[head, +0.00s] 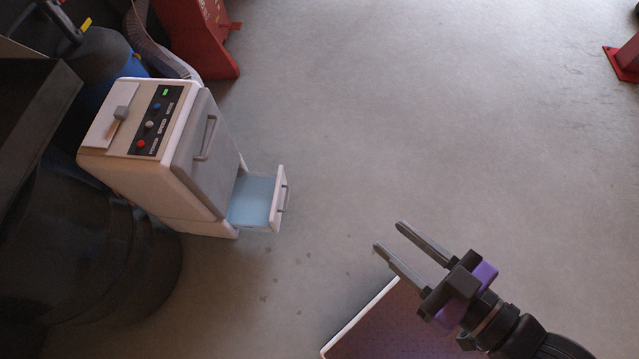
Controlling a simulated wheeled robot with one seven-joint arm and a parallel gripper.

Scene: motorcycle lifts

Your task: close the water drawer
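A cream-white appliance (138,172) stands at the left, with a control panel on top and a grey front door with a handle. Its water drawer (277,200) is pulled out at the bottom front, toward the right, and shows a light blue inside. The drawer front is white with a grey handle. My gripper (388,236) is at the lower right, apart from the drawer and to its right. Its two fingers are spread and nothing is between them. The fingers point up and left.
Dark bins (80,255) stand close at the appliance's left. A red stand (205,45) is behind it, and a red post base (625,60) is at the far right. A white-edged purple panel (385,325) lies below my gripper. The grey floor between drawer and gripper is clear, with small spots.

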